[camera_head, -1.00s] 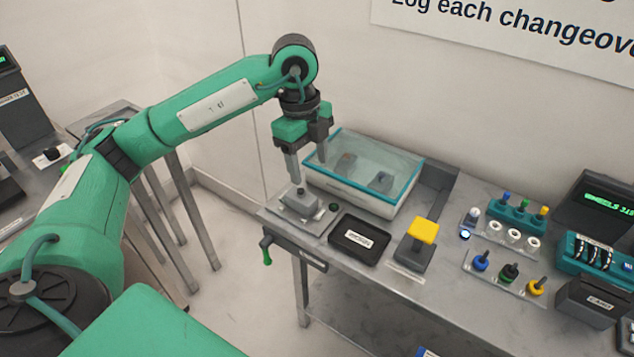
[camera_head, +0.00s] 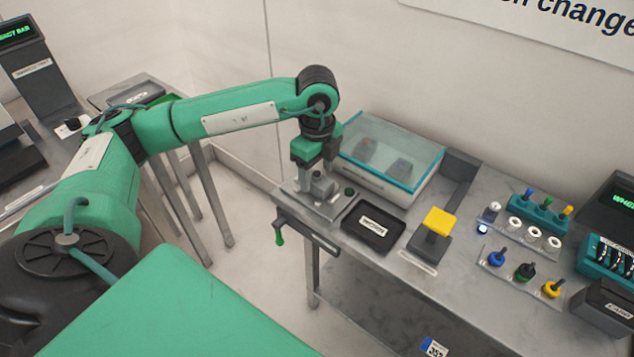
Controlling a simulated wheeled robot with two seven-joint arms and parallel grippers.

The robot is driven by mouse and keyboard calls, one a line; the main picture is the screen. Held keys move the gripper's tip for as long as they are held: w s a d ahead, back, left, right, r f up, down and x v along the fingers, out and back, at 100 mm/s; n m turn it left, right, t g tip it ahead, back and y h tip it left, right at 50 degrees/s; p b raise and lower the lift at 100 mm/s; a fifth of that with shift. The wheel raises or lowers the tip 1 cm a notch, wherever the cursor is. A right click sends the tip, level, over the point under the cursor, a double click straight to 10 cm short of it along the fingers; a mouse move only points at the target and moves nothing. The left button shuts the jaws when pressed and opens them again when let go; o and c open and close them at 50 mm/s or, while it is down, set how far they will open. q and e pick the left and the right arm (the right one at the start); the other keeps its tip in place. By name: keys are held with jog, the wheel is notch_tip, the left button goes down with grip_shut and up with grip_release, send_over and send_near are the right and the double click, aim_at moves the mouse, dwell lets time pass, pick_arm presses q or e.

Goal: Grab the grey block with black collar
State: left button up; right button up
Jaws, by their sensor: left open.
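The small grey block (camera_head: 323,188) sits on a flat grey plate (camera_head: 312,204) at the left end of the workbench. It is partly covered by my left gripper, and its black collar is too small to make out clearly. My left gripper (camera_head: 316,179) points down with its fingers apart, low over the plate, around or just beside the block; I cannot tell whether a finger touches it. My right gripper is not in view.
A clear-lidded box with a teal rim (camera_head: 408,187) stands close behind the plate. A black tray (camera_head: 374,224) and a yellow-topped grey pedestal (camera_head: 433,236) stand to the right. A green-handled lever (camera_head: 279,236) hangs at the bench's front edge.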

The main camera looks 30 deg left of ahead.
pick_arm(q)
jog(key=shift+f, duration=1.25)
jog(key=c, duration=1.1)
jog(key=shift+r, duration=0.1)
